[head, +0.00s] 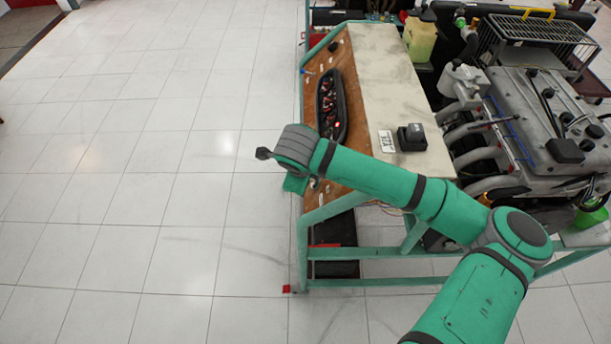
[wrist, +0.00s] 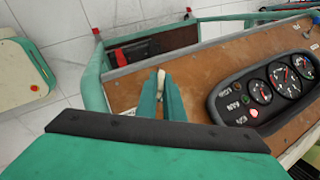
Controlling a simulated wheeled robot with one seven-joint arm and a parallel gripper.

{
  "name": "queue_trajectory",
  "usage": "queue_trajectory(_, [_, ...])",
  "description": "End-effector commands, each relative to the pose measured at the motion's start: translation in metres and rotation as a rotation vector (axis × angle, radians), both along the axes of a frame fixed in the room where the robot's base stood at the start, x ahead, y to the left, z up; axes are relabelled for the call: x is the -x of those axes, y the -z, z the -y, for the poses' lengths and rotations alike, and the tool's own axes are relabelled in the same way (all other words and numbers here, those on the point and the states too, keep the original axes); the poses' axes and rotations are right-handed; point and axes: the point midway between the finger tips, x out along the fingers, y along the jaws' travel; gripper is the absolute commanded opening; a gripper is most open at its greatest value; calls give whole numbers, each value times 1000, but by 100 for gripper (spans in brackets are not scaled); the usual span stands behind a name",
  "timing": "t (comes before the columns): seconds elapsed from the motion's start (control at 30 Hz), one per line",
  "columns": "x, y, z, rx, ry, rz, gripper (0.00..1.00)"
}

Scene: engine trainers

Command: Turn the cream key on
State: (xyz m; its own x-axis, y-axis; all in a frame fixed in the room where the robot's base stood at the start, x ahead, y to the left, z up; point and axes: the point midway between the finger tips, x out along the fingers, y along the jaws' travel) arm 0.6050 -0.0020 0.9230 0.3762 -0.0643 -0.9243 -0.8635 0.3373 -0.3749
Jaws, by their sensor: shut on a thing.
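The cream key (wrist: 161,79) shows in the wrist view as a small pale piece on the brown wooden panel (wrist: 190,68). My gripper (wrist: 161,92) is shut on it, with one green finger on either side; the key's tip shows between them. The rest of the key is hidden by the fingers and hand. In the head view my gripper (head: 295,184) is at the left face of the engine stand, mostly behind my wrist. I cannot make out the key or its angle clearly there.
A black gauge cluster (wrist: 222,99) is right of my gripper, with a red light lit. The green stand frame (wrist: 92,72) runs close by on the left. In the head view an engine (head: 540,110) stands at the right. The tiled floor (head: 130,190) at left is clear.

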Motion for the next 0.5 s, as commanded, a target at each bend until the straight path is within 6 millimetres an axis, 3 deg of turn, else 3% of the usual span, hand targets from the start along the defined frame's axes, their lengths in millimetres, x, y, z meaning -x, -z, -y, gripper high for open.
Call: queue_trajectory(0.5, [2, 1, 1, 8, 116, 122, 0])
